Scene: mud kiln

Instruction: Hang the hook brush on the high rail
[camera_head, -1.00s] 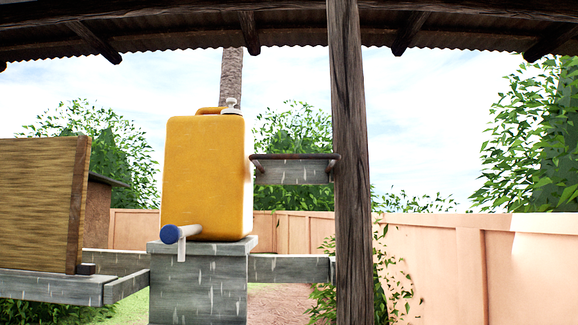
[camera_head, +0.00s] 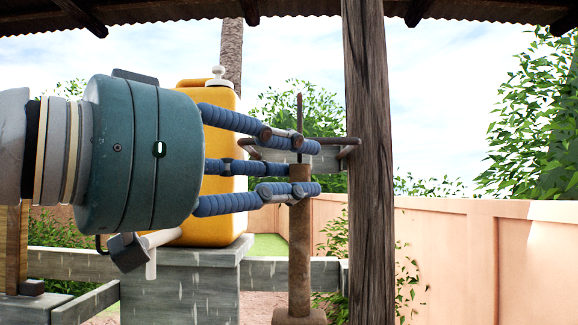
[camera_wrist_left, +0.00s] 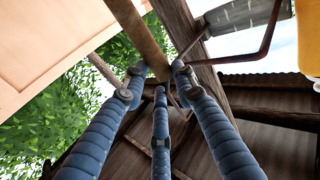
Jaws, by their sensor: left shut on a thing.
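My left gripper (camera_head: 290,165) comes in from the left with its blue ribbed fingers shut on the brown handle of the hook brush (camera_head: 300,240). The brush hangs upright, with a thin dark metal rod on top and a wider head at the bottom edge of the picture. The high rail (camera_head: 330,141) is a dark bar on a grey board beside the wooden post. Brush top and rail overlap in the head view, and I cannot tell whether they touch. In the left wrist view the handle (camera_wrist_left: 138,35) runs between the fingertips (camera_wrist_left: 157,78), and the rail (camera_wrist_left: 268,35) is at upper right. My right gripper is out of view.
The wooden post (camera_head: 367,180) stands just right of the brush. A yellow jerrycan (camera_head: 222,215) on a grey block (camera_head: 180,290) is partly hidden behind my gripper. A pinkish wall (camera_head: 450,250) runs behind, and the space right of the post looks open.

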